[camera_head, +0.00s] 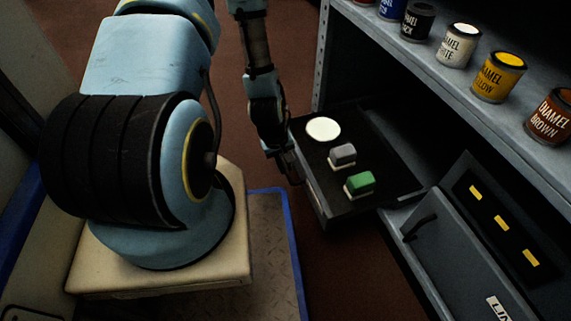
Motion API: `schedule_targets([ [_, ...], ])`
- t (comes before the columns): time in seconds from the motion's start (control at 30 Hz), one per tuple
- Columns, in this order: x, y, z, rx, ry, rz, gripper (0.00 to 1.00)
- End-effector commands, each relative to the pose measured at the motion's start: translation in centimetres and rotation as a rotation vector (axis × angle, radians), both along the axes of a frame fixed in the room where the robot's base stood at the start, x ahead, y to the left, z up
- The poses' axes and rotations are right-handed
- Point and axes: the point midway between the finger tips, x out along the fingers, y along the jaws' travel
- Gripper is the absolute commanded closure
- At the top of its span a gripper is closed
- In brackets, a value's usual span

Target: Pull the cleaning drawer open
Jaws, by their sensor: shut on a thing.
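The dark drawer (393,178) stands pulled out from the grey shelf unit. Inside it lie a round white disc (323,129), a grey block on a pale base (342,154) and a green block on a pale base (360,183). My gripper (291,172) is at the outer left face of the drawer front, pointing down. It is shut on the drawer's handle, which is mostly hidden behind the fingers.
Several enamel paint cans, such as a yellow one (499,77), stand on the shelf (455,75) above. Below right is another grey front (450,245) with a black handle (419,227). Red-brown floor lies left of the drawer.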

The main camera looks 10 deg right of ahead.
Motion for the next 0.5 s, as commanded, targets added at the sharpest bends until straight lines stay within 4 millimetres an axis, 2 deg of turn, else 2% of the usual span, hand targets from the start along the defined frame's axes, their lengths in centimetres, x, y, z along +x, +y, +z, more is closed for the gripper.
schedule_targets([
  [0.07, 0.01, 0.02, -0.01, 0.001, 0.0, 0.0, 1.0],
  [0.1, 0.01, 0.02, -0.01, 0.001, 0.0, 0.0, 0.81],
  [0.33, 0.02, 0.0, -0.01, 0.0, 0.0, 0.0, 0.55],
  [0.5, 0.02, -0.01, -0.01, 0.0, 0.0, 0.0, 0.55],
])
